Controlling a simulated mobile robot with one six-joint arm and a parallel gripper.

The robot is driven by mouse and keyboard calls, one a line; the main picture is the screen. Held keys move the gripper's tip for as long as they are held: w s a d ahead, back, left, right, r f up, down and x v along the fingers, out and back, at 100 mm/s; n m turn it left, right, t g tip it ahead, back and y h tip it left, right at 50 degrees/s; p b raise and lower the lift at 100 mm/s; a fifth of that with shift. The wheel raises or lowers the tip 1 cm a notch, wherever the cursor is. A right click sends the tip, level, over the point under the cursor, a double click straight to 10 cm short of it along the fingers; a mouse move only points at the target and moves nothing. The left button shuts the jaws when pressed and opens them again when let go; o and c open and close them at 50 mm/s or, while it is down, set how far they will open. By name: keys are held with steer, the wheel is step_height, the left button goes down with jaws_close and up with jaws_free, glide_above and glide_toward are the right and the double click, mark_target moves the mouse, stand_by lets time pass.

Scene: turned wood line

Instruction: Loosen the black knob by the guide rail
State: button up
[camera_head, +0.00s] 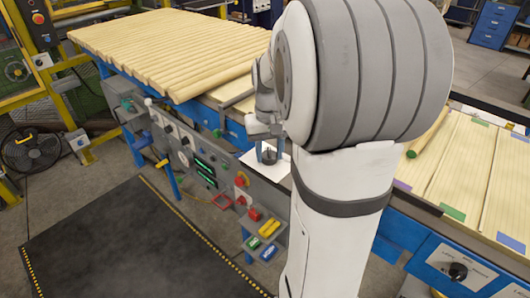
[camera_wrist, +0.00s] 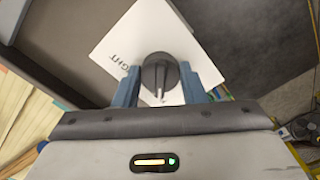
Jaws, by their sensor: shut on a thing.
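The black knob (camera_wrist: 158,70) sits on a white plate (camera_wrist: 122,38) with partly hidden lettering that ends in "GHT". In the wrist view the knob is round, with a raised ridge and a pale pointer mark. My gripper (camera_wrist: 159,86) is shut on the knob, one blue finger at each side of it. In the head view my gripper (camera_head: 269,152) points down at the dark knob (camera_head: 269,157) at the machine's front edge. My arm hides much of the area behind it, and I cannot clearly make out the guide rail.
Turned wooden rods (camera_head: 165,45) lie on the blue-framed table at the upper left. A control panel (camera_head: 190,150) with buttons and green displays faces the dark floor mat (camera_head: 120,245). Boards with coloured tape (camera_head: 465,175) lie at the right.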

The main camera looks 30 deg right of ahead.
mark_target(270, 151)
steer(key=shift+r+n, duration=0.1)
steer(key=shift+n, duration=0.5)
steer(key=o, duration=1)
step_height(270, 151, up, 8)
steer(key=shift+f, duration=0.1)
stand_by(0.4)
